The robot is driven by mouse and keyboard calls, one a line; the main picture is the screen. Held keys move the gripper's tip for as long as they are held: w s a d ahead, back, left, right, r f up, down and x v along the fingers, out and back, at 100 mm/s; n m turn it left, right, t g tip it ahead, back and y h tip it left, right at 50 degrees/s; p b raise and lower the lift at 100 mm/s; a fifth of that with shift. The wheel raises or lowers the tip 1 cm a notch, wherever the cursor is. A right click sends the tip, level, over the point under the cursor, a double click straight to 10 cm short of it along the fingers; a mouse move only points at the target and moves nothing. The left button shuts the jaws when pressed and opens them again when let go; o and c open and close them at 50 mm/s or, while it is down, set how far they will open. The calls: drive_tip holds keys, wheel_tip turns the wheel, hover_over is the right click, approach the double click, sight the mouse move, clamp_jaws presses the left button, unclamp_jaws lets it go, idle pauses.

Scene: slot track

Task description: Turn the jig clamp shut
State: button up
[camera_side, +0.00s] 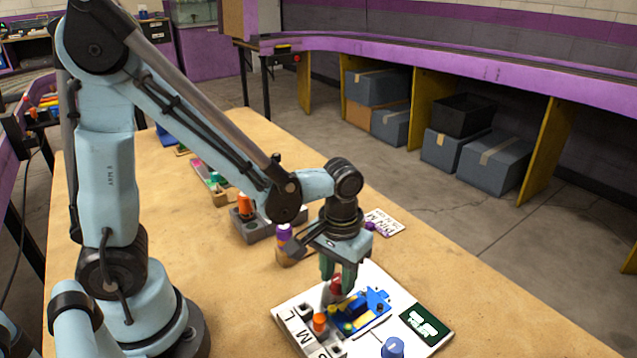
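A white board (291,312) printed with the letters S, M and L lies at the front of the wooden table. A blue jig-like piece (375,299) with yellow parts sits on it. My gripper (338,280) points down over the board with its green fingers apart. A red-topped piece (336,287) is at the fingertips; I cannot tell whether they touch or grip it. An orange-topped peg (320,322) stands just in front of it. A blue knob (392,348) is at the bottom edge, partly cut off. I cannot tell which part is the clamp.
A dark green label (425,324) is on the board's right. Behind my gripper are a purple-topped piece (284,233), a grey block with an orange cylinder (245,204) and a white printed card (384,222). The table (490,330) right of the board is clear.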

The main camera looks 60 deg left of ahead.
clamp_jaws()
drive_tip(key=shift+m, duration=0.3)
drive_tip(key=m, duration=0.3)
drive_tip(key=shift+m, duration=0.3)
drive_tip(key=m, duration=0.9)
drive_tip(key=shift+a, duration=0.1)
drive_tip(key=m, duration=0.4)
drive_tip(key=shift+m, duration=0.3)
